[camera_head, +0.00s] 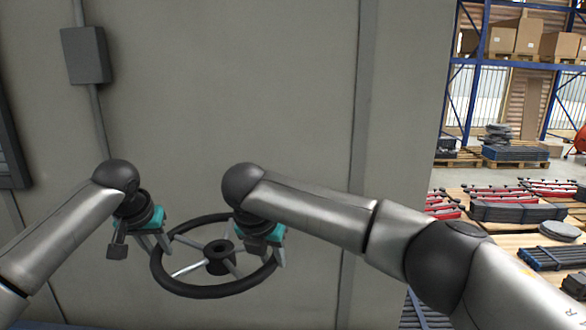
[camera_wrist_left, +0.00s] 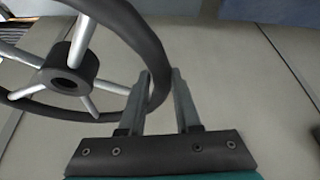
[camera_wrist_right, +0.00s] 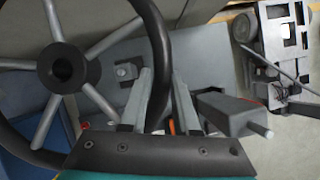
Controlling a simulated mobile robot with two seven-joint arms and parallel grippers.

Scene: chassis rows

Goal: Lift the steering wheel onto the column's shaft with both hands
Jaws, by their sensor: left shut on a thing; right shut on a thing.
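The steering wheel (camera_head: 190,291) has a black rim, silver spokes and a dark hub, and is held up in front of the grey wall. My left gripper (camera_head: 158,246) is shut on the left side of its rim. My right gripper (camera_head: 268,260) is shut on the right side. The wheel shows in the left wrist view (camera_wrist_left: 130,30) and the right wrist view (camera_wrist_right: 155,30), with the rim between the fingers in both. In the right wrist view, a grey block with a short pale pin (camera_wrist_right: 235,115) lies beyond the fingers; I cannot tell whether it is the column's shaft.
A grey wall (camera_head: 300,60) with a switch box (camera_head: 86,55) stands behind the wheel. At the right are pallets of parts (camera_head: 500,210) and a blue rack with cartons (camera_head: 515,38). The right wrist view also shows grey and white machinery (camera_wrist_right: 285,35).

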